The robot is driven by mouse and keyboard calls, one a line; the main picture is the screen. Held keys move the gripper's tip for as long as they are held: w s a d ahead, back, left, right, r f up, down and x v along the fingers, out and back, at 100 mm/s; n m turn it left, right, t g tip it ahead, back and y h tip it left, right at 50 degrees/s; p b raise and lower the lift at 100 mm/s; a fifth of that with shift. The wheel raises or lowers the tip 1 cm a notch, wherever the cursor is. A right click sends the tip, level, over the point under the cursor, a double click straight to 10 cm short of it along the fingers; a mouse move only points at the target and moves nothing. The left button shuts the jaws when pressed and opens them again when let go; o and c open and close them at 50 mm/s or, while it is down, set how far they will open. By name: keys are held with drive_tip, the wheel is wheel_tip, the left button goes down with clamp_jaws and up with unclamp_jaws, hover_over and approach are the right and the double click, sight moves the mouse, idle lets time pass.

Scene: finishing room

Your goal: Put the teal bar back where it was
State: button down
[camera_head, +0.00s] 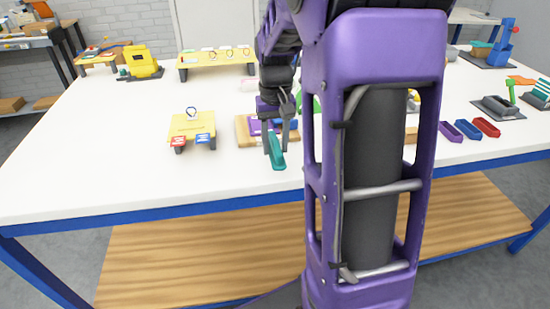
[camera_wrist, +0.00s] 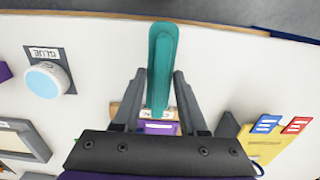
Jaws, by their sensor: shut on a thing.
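The teal bar (camera_head: 277,153) is held in my gripper (camera_head: 275,141) near the table's front edge and hangs tilted below the fingers. In the wrist view the teal bar (camera_wrist: 162,60) lies lengthwise between the two fingers of my gripper (camera_wrist: 159,78), its far end reaching toward the table edge. A wooden block (camera_head: 243,132) with a purple piece (camera_head: 256,127) and a blue piece on it stands just behind the bar. In the wrist view the purple piece (camera_wrist: 158,128) shows below the bar's near end. Whether the bar touches the block or table is unclear.
A yellow stand (camera_head: 190,127) with red and blue tags is left of the block. Purple, blue and red trays (camera_head: 486,127) lie at the right. A glue label and round pot (camera_wrist: 42,80) show in the wrist view. The front left tabletop (camera_head: 85,165) is clear.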

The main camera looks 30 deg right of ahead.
sight(275, 157)
drive_tip(key=shift+f, duration=1.9)
drive_tip(key=shift+f+b, duration=0.1)
drive_tip(key=shift+b, duration=0.2)
drive_tip(key=shift+f, duration=0.15)
drive_tip(key=shift+c, duration=2.2)
unclamp_jaws()
wheel_tip(275, 157, up, 13)
drive_tip(key=shift+f+p, duration=0.2)
drive_tip(key=shift+p, duration=1)
